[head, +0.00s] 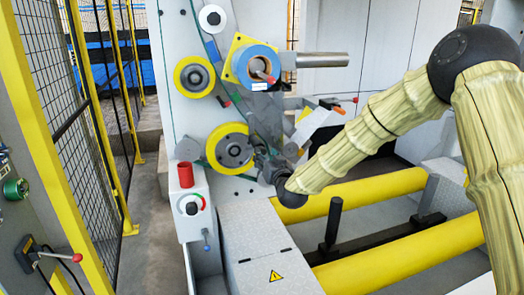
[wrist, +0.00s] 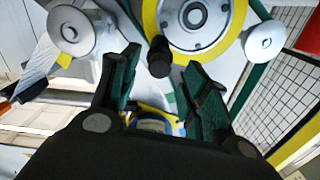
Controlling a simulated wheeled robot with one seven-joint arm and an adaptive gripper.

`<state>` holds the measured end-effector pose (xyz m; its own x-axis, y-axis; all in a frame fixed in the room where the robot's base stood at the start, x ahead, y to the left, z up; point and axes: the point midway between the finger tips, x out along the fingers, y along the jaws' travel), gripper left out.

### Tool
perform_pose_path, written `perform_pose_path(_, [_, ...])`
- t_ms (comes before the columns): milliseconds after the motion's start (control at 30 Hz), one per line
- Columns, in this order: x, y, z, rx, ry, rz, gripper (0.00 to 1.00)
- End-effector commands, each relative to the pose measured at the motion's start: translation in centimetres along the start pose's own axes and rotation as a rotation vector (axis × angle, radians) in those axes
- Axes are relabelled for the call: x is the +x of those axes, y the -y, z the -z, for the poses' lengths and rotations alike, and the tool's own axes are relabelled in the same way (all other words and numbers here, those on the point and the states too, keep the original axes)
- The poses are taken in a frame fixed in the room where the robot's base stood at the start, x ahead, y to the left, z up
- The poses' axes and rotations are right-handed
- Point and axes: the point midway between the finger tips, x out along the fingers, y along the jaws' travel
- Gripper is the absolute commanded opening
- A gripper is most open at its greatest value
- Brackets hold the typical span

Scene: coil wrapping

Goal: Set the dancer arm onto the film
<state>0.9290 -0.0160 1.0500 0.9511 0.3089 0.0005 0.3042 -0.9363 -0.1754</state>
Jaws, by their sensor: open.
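My gripper (head: 262,155) is at the machine face, just right of the lower yellow-rimmed roller (head: 229,147). In the wrist view its two fingers (wrist: 165,88) are apart. A black knob (wrist: 159,57) shows between and just beyond the fingertips, in front of the yellow-rimmed wheel (wrist: 194,18); it may be the dancer arm's handle, but I cannot tell whether the fingers touch it. A blue-rimmed roll (head: 254,65) on a yellow plate sits above my gripper. A greyish, see-through strip, seemingly the film (head: 266,110), runs below that roll. My arm and gripper partly hide this area.
Another yellow-rimmed roller (head: 194,77) and a white roller (head: 212,18) are higher up. A control box with a red cylinder (head: 185,173) stands left of my gripper. Yellow rails (head: 375,188) lie at the right, and a mesh fence (head: 85,120) at the left.

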Motion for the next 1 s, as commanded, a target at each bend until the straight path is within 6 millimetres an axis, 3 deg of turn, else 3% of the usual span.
perform_pose_path(300, [3.9,0.0,0.0,0.0,0.0,-0.001,0.46])
perform_pose_path(733, [4.7,0.0,0.0,0.0,0.0,0.0,0.46])
perform_pose_path(1000, [4.7,0.0,-0.1,0.0,0.001,0.0,0.0])
